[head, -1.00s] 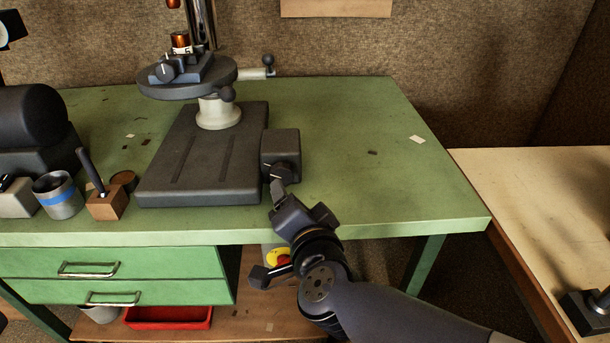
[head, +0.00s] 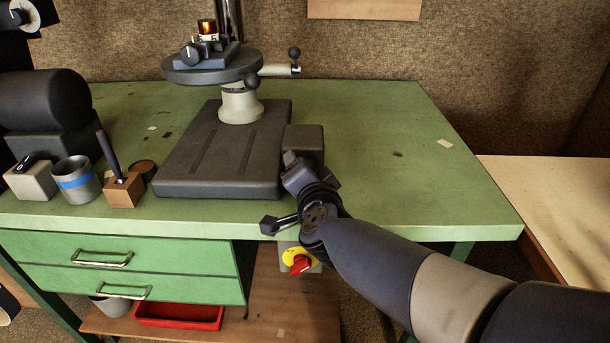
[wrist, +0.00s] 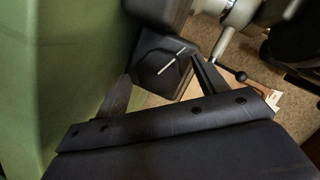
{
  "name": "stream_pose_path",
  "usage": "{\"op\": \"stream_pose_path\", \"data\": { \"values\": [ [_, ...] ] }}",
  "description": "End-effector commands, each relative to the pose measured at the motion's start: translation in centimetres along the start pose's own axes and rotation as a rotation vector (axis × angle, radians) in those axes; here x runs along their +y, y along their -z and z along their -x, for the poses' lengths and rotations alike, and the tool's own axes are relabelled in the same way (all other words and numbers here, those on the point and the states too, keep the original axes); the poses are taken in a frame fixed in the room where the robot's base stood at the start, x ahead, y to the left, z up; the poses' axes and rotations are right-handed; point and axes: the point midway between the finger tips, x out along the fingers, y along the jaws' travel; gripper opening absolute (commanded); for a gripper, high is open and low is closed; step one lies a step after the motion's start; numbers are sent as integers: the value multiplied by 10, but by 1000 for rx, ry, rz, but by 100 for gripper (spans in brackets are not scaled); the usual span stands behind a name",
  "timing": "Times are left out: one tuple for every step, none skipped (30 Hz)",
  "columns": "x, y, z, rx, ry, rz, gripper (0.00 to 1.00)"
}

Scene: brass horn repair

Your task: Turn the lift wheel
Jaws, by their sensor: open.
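The grey machine stand (head: 175,180) has a dark box (head: 304,137) at the right side of its base. In the wrist view a dark knob-like wheel with a pale line across its face (wrist: 158,52) sits on that box; I take it for the lift wheel. My gripper (head: 293,160) is at the front of the box and hides the wheel in the head view. In the wrist view my gripper (wrist: 162,70) is open, one finger on each side of the wheel's near edge. I cannot tell whether either finger touches it.
Above the base is a round table (head: 180,73) with a ball-ended crank (head: 280,69). A red knob on a yellow plate (head: 300,264) is below the bench edge, under my arm. A tin (head: 78,185) and a wooden block (head: 123,190) stand left.

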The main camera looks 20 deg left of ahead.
Motion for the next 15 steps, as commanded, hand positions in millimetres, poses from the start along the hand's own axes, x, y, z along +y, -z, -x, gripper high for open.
{"op": "stream_pose_path", "data": {
  "values": [
    [0,0,0,0,0,0,68],
    [0,0,0,0,0,0,67],
    [0,0,0,0,0,0,64],
    [0,0,0,0,0,0,61],
    [0,0,0,0,0,0,59],
    [0,0,0,0,0,0,56],
    [0,0,0,0,0,0,53],
    [0,0,0,0,0,0,51],
    [0,0,0,0,0,0,48],
    [0,0,0,0,0,0,45],
    [0,0,0,0,0,0,43],
    [0,0,0,0,0,0,39],
    [0,0,0,0,0,0,37],
    [0,0,0,0,0,0,34],
    [0,0,0,0,0,0,31]
  ]
}}
